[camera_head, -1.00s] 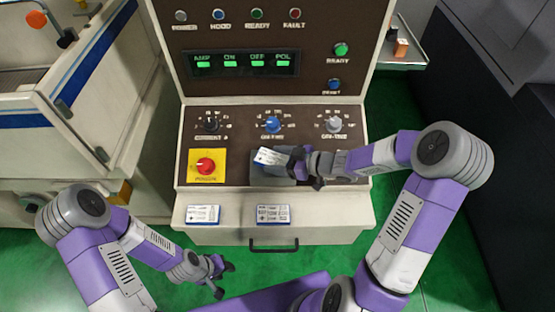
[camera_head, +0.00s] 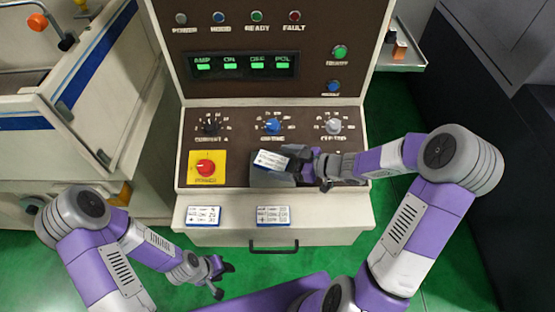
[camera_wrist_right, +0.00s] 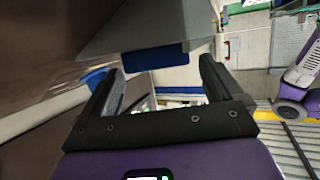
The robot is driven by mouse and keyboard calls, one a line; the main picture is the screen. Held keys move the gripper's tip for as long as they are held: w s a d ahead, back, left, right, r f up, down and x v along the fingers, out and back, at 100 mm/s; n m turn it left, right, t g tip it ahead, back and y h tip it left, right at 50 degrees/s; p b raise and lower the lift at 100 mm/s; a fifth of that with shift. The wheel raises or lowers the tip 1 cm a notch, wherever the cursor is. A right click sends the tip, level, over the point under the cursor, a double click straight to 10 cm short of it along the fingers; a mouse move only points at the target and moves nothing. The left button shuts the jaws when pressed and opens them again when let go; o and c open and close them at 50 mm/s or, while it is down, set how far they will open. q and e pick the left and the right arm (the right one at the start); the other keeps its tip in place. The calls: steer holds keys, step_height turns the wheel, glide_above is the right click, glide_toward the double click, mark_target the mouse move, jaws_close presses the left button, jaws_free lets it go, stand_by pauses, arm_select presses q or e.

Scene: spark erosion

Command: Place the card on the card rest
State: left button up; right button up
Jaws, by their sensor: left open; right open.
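A white card with a blue edge (camera_head: 271,161) lies tilted on the grey card rest (camera_head: 264,180), on the console's sloping panel right of the red knob. My right gripper (camera_head: 296,166) is open at the card's right end and covers part of the rest. Whether a finger touches the card is hard to tell. In the right wrist view the two black fingers (camera_wrist_right: 160,82) stand apart, with a blue strip (camera_wrist_right: 155,58), apparently the card's edge, under a grey surface beyond them. My left gripper (camera_head: 221,277) is open and empty, low in front of the console.
Two more cards lie on the console's front ledge, a left one (camera_head: 203,216) and a right one (camera_head: 273,216). Dials (camera_head: 272,126) stand just above the rest, and a red knob (camera_head: 205,168) is to its left. A black handle (camera_head: 273,247) is below the ledge.

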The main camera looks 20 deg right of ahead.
steer(key=p+v, duration=0.1)
steer(key=v, duration=0.8)
steer(key=shift+s+d, duration=0.2)
steer(key=shift+d, duration=0.1)
steer(key=shift+r, duration=0.2)
